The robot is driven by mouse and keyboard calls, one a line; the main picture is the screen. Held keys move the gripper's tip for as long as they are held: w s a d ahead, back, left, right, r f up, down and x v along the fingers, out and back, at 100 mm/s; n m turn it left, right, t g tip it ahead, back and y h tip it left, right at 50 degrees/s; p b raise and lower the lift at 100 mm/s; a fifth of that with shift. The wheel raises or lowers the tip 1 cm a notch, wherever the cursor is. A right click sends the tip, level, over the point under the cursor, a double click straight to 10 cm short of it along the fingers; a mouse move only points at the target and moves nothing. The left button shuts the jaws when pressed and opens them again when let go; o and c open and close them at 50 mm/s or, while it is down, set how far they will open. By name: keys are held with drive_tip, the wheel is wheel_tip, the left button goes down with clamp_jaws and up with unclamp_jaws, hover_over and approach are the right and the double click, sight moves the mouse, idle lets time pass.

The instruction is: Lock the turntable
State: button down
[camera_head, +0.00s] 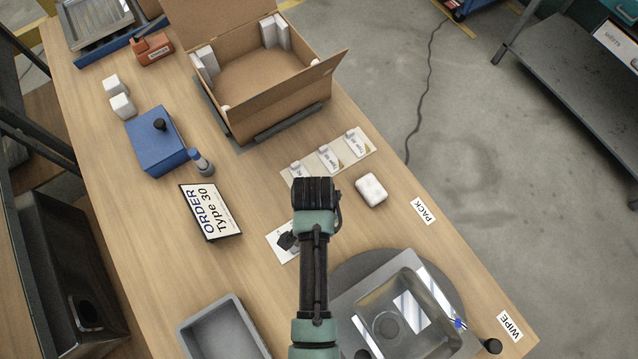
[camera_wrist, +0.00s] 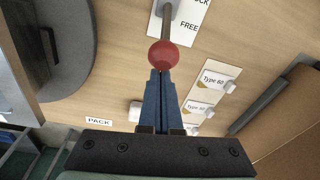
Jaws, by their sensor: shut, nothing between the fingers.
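The turntable is a grey disc (camera_head: 449,275) under a steel sink (camera_head: 420,312) at the lower right of the head view; the disc's edge also shows at left in the wrist view (camera_wrist: 78,65). The lock is a grey lever (camera_wrist: 166,22) with a red ball knob (camera_wrist: 162,54), over a white card (camera_wrist: 194,22) reading "FREE" and a cut-off "…CK". In the head view the card (camera_head: 277,252) lies partly behind my arm, with a black block on it. My gripper (camera_wrist: 155,74) is shut and empty, its blue fingertips right by the knob; contact is unclear.
An open carton (camera_head: 268,78), a blue box (camera_head: 157,142) and an order sign (camera_head: 210,212) stand on the bench. A white block (camera_head: 371,190) and a card of type labels (camera_head: 325,158) lie near my arm. A grey bin (camera_head: 222,330) is at the bottom.

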drive_tip(key=shift+a, duration=0.1)
idle(0.3)
drive_tip(key=shift+s+a+r+h, duration=0.2)
drive_tip(key=shift+s+a+h, duration=0.05)
drive_tip(key=shift+h, duration=0.05)
drive_tip(key=shift+s+a+r+t+p, duration=0.1)
drive_tip(key=shift+a+t+p, duration=0.1)
drive_tip(key=shift+t+p, duration=0.15)
drive_tip(key=shift+s+a+r+t+h, duration=0.2)
drive_tip(key=shift+s+a+t+h, duration=0.15)
drive_tip(key=shift+a+h, duration=0.15)
drive_tip(key=shift+s+a+r+t+h, duration=0.15)
drive_tip(key=shift+s+a+t+h, duration=0.05)
drive_tip(key=shift+s+a+h, duration=0.25)
drive_tip(key=s+a+t+h+b, duration=0.2)
drive_tip(key=s+a+h+b, duration=0.1)
drive_tip(key=a, duration=0.3)
drive_tip(key=shift+s+t+b, duration=0.3)
drive_tip(key=shift+s+b, duration=0.3)
drive_tip(key=shift+s, duration=0.05)
drive_tip(key=shift+a, duration=0.15)
